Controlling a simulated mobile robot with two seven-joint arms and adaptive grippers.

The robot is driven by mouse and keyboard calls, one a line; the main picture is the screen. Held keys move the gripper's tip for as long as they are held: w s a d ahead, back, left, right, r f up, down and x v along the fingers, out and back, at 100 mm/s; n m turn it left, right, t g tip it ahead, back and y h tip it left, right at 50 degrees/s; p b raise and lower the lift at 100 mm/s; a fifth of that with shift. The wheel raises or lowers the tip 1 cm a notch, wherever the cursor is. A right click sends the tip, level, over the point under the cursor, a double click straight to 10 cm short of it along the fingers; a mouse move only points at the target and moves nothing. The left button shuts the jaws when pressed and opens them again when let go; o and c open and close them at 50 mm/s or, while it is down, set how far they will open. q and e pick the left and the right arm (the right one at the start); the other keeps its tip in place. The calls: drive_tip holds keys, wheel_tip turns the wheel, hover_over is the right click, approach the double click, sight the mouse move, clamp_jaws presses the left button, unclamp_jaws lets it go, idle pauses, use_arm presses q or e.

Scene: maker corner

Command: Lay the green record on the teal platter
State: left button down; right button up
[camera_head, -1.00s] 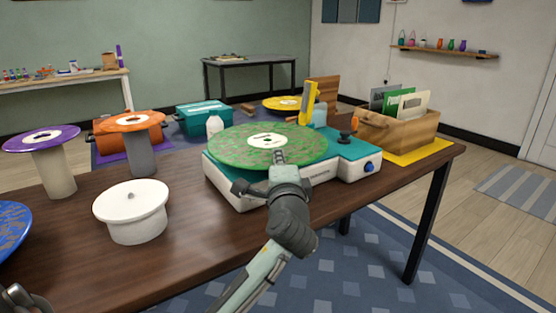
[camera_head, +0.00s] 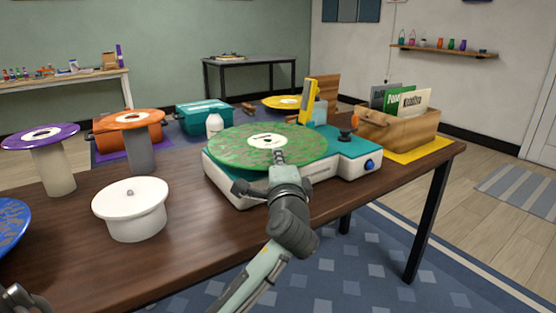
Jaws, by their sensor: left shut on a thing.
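The green record (camera_head: 232,147), with a cream label, lies about level over the turntable (camera_head: 349,152), a white unit with a teal top. My left gripper (camera_head: 280,159) is shut on the near edge of the record, reaching up from the bottom of the view. The record hides the teal platter beneath it. I cannot tell whether the record touches the platter or is held just above it. My right gripper is not clearly seen.
A wooden crate (camera_head: 399,130) of sleeves stands at right. A white lidded pot (camera_head: 133,217) and stands with a purple record (camera_head: 38,136) and an orange record (camera_head: 133,119) are at left.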

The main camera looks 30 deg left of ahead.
use_arm(q)
drive_tip(key=shift+p, duration=0.45)
idle(0.6)
drive_tip(key=shift+f+b, duration=0.45)
drive_tip(key=shift+f, duration=0.15)
idle(0.4)
drive_tip(key=c, duration=2)
unclamp_jaws()
drive_tip(key=shift+s+d, duration=0.1)
drive_tip(key=shift+s, duration=0.05)
drive_tip(key=v, duration=1)
drive_tip(key=shift+s+d+p, duration=0.25)
drive_tip(key=shift+s+p, duration=0.05)
drive_tip(key=shift+p, duration=0.1)
